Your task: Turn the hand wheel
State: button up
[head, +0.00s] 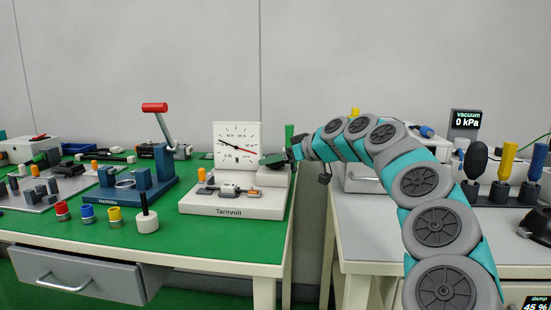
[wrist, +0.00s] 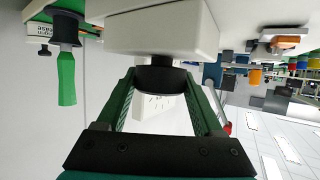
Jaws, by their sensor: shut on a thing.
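The white Tarnvolt device (head: 232,207) stands on the green table, with an upright dial gauge (head: 237,146) carrying a black and a red needle. In the wrist view, which looks upside down, the black hand wheel (wrist: 160,78) sticks out of the device's white housing (wrist: 165,32). My gripper (wrist: 162,82) has one green finger on each side of the wheel and is shut on it. In the head view my gripper (head: 276,159) is at the device's right end, and the wheel cannot be made out there behind the fingers.
A green handle (wrist: 66,78) stands close beside my gripper. On the green table (head: 190,243), a blue lever stand (head: 138,190) and several coloured knobs are left of the device. A second bench (head: 370,238) with a vacuum display (head: 466,119) stands right, under my arm.

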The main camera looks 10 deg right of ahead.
jog(key=shift+r+n+g+y, duration=0.2)
jog(key=shift+n+g+y, duration=0.1)
jog(key=shift+n+y, duration=0.2)
dwell(0.4)
jog(key=o, duration=1.4)
jog(key=shift+f, duration=0.15)
jog(key=shift+v, duration=3.85)
